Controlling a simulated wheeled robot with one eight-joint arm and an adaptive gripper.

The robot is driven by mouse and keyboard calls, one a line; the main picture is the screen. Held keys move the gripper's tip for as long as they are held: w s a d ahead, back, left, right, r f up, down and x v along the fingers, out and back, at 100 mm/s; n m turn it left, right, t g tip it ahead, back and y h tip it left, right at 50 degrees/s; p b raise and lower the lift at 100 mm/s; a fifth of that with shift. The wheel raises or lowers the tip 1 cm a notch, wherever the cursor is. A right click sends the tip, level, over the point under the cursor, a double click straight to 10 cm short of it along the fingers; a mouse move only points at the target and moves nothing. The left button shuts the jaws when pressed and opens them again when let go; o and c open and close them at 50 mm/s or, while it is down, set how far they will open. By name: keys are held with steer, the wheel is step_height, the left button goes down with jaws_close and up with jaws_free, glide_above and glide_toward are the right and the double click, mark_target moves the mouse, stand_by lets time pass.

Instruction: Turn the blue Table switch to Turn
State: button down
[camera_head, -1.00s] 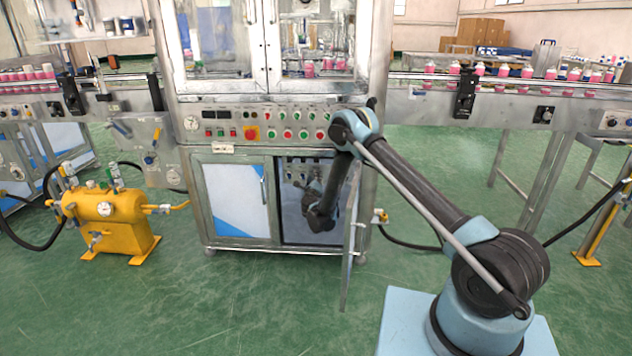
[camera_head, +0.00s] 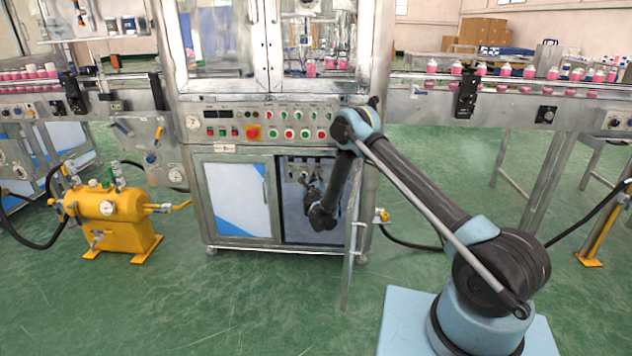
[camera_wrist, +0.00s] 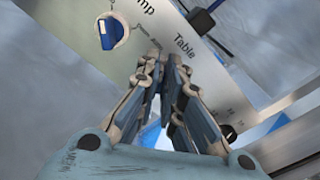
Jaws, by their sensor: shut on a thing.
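My gripper (camera_wrist: 164,64) reaches into the open lower cabinet (camera_head: 290,228) of the machine; in the head view the gripper (camera_head: 312,184) is small and dark. In the wrist view its fingers meet in front of a light panel (camera_wrist: 225,72), just beside the printed label "Table" (camera_wrist: 185,45). They are shut on the Table switch, which the fingertips hide, so its pointing direction cannot be told. Another blue switch (camera_wrist: 108,35) on a round white base sits at the upper left, near a label ending in "mp". It is apart from the fingers.
The cabinet door (camera_head: 352,240) stands open at the right, close to my arm. A yellow tank (camera_head: 108,215) stands left on the green floor. Conveyors with pink bottles flank the machine.

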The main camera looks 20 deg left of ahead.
steer(key=shift+d+f+m, duration=0.1)
steer(key=shift+d+m, duration=0.1)
steer(key=shift+m, duration=3.65)
steer(key=shift+d+m, duration=0.2)
steer(key=shift+m, duration=3.65)
steer(key=c, duration=1.7)
jaws_free()
steer(key=shift+v, duration=3.7)
